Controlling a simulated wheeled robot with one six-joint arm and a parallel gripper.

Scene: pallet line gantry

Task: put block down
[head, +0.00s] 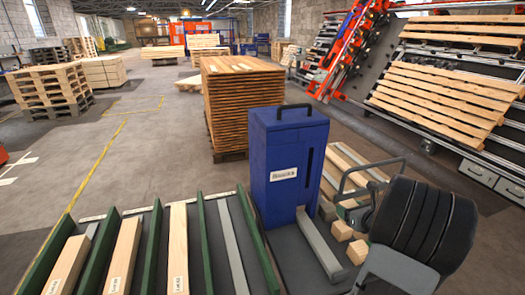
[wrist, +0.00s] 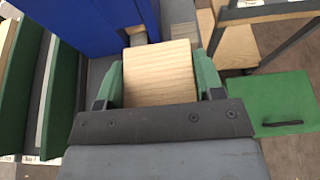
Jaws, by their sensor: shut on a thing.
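My gripper (wrist: 160,66) shows in the wrist view, its two green-padded fingers shut on a light wooden block (wrist: 158,72). The block's broad grained face is toward the camera. The blue housing (wrist: 75,22) stands close by at the upper left of that view. Whether the block touches a surface beneath is hidden. In the head view, small wooden blocks (head: 357,251) show beside the blue housing (head: 289,165), near a grey bar (head: 320,245). My dark arm fills the lower right there, and I cannot make out the fingers.
Green-walled lanes (head: 150,245) with labelled timber pieces (head: 125,255) lie left of the housing. A tall board stack (head: 240,100) stands behind it. A metal frame (head: 355,175) is to its right. A green panel (wrist: 286,100) lies right of my gripper. Open floor (head: 150,170) lies left.

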